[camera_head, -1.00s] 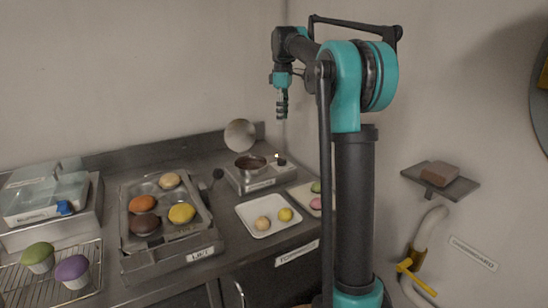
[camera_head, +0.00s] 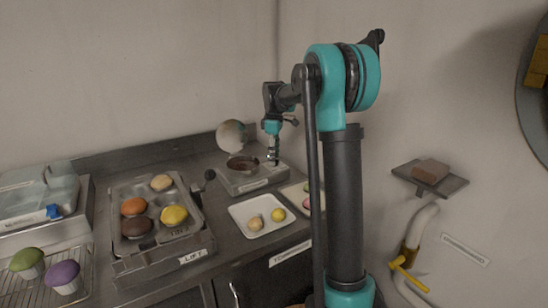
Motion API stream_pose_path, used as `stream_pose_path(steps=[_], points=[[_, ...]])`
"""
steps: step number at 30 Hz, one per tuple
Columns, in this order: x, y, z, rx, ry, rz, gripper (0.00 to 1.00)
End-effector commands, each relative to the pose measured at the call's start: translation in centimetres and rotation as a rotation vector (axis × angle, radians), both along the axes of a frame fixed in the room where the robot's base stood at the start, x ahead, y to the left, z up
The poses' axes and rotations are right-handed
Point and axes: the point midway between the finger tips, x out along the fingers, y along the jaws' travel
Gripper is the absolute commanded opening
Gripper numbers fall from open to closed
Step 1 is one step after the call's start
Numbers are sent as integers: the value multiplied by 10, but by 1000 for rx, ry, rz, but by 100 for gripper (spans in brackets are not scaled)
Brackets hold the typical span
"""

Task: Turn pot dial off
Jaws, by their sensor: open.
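The pot (camera_head: 241,164) is dark and round and sits in a grey metal warmer unit (camera_head: 257,183) at the back of the counter. Its round lid (camera_head: 231,136) stands raised behind it. My gripper (camera_head: 273,158) points down at the right side of the unit, where it covers the spot of the small dark dial. The dial is hidden behind it, and I cannot tell whether they touch. The gripper is open, though its fingers look small and close together here.
A white tray (camera_head: 247,232) with two small buns is in front of the unit, with another tray to its right. A wall shelf (camera_head: 430,191) is at the right.

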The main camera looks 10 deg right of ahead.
Motion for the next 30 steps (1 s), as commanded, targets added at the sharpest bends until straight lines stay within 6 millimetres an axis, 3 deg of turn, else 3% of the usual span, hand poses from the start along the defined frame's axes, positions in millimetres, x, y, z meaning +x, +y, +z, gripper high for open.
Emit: stream_pose_path(steps=[10,22,30], points=[[0,0,-4,0,0,0,49],[0,0,-4,0,0,0,1],[0,0,-4,0,0,-24,0]])
